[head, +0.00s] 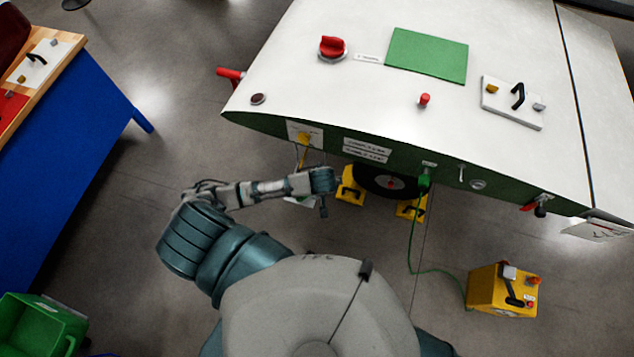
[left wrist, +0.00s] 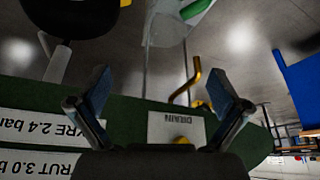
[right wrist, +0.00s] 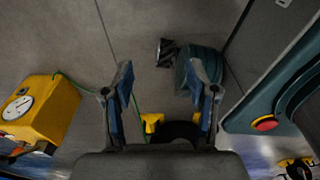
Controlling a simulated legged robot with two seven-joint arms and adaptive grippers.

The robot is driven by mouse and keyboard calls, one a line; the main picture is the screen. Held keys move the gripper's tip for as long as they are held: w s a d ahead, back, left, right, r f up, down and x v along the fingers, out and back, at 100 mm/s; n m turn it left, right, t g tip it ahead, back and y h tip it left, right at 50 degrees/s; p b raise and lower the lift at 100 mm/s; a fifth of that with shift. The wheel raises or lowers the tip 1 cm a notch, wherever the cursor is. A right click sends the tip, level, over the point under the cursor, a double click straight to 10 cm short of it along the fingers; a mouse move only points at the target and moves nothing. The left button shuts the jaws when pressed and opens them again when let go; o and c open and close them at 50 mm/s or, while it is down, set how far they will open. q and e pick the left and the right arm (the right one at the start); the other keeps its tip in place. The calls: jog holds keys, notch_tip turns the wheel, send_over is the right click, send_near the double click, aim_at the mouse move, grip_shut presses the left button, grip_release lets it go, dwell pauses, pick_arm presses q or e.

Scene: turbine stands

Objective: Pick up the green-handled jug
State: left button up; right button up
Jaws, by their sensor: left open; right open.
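The jug (left wrist: 178,22) is at the top edge of the left wrist view. It is a pale, see-through vessel with a green handle (left wrist: 196,8), cut off by the frame. In the head view a small pale part, probably of the jug (head: 300,201), shows below my left forearm; the rest is hidden. My left gripper (left wrist: 161,73) is open and empty, apart from the jug, beside the cart's green side panel. In the head view its fingers are too small to read. My right gripper (right wrist: 160,65) is open and empty over the floor, with no jug in its view.
A bent yellow drain pipe (left wrist: 188,88) sticks out close to my left fingers. The white-topped cart (head: 370,85) stands ahead, with yellow wheel chocks (head: 349,192) below. A yellow box (head: 503,290) with a green hose stands right. A blue bench (head: 75,150) is left.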

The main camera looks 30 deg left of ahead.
pick_arm(q)
jog(key=x, duration=0.4)
jog(key=a+b+x, duration=0.1)
jog(key=x, duration=0.2)
jog(key=a+b+x, duration=0.1)
jog(key=x, duration=0.3)
jog(key=shift+s+a+f, duration=0.1)
jog(key=shift+s+a, duration=0.05)
jog(key=shift+a, duration=0.05)
jog(key=shift+d+f, duration=0.1)
jog(key=shift+f, duration=0.25)
jog(key=shift+w+d+f, duration=0.4)
jog(key=shift+d, duration=0.05)
jog(key=b+x, duration=0.1)
jog(key=x, duration=0.3)
jog(key=shift+w+a+f, duration=0.1)
jog(key=shift+w+f, duration=0.05)
jog(key=shift+w, duration=0.05)
jog(key=shift+a+f, duration=0.15)
jog(key=shift+a, duration=0.35)
jog(key=shift+c, duration=0.5)
jog(key=c, duration=0.4)
jog(key=shift+d, duration=0.45)
jog(key=c, duration=0.8)
jog(key=shift+d+r, duration=0.2)
jog(key=shift+c, duration=0.6)
pick_arm(e)
jog(key=w+f, duration=0.1)
jog(key=w+a+f, duration=0.1)
jog(key=w, duration=0.1)
